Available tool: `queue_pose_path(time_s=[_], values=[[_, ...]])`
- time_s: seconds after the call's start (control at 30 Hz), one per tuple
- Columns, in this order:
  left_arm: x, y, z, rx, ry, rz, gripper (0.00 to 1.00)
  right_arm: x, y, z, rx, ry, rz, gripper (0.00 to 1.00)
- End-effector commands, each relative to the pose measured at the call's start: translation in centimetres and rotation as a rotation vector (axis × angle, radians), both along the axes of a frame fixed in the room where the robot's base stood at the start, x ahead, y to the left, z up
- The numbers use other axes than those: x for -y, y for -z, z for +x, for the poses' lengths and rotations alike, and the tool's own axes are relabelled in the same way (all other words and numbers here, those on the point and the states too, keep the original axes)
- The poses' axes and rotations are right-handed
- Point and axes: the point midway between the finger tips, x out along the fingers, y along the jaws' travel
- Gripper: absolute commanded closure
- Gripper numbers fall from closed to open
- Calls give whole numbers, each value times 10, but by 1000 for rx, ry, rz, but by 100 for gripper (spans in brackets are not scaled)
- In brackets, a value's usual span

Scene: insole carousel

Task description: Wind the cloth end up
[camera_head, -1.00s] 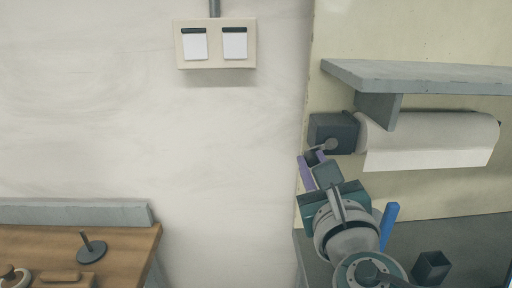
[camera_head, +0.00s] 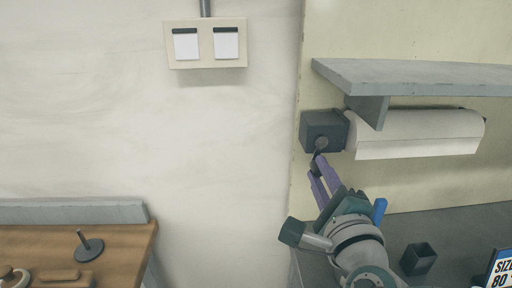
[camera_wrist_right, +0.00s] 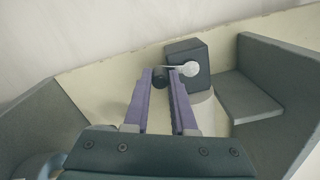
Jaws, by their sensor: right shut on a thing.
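The white cloth roll (camera_head: 420,124) hangs under the grey shelf, with a short straight-edged cloth end (camera_head: 418,150) hanging from its front. At its left is a dark box (camera_head: 318,128) with a crank (camera_head: 320,145) on its face; the box also shows in the right wrist view (camera_wrist_right: 196,54). My right gripper (camera_head: 317,172), with purple fingers, reaches up from below. In the right wrist view its fingers (camera_wrist_right: 161,80) are shut on the dark crank handle (camera_wrist_right: 160,76). The handle is below the crank's hub in the head view. My left gripper is out of view.
The grey shelf (camera_head: 420,76) and its bracket (camera_head: 368,110) are close above the roll. Below are a blue upright object (camera_head: 380,211), a dark open cup (camera_head: 418,259) and a sign (camera_head: 500,268). A wooden table (camera_head: 120,243) is at the left.

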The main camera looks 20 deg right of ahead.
Motion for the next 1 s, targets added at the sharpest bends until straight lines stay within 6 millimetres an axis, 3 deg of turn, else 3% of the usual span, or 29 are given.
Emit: queue_pose_path(time_s=[0.4, 0.97, 1.0], values=[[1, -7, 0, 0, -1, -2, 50, 9, 1, -2, -48, 2, -193, 100], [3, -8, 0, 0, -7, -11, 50, 10, 1, -3, -54, 3, -222, 100], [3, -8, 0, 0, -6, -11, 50, 10, 1, -3, -54, 3, -222, 73]])
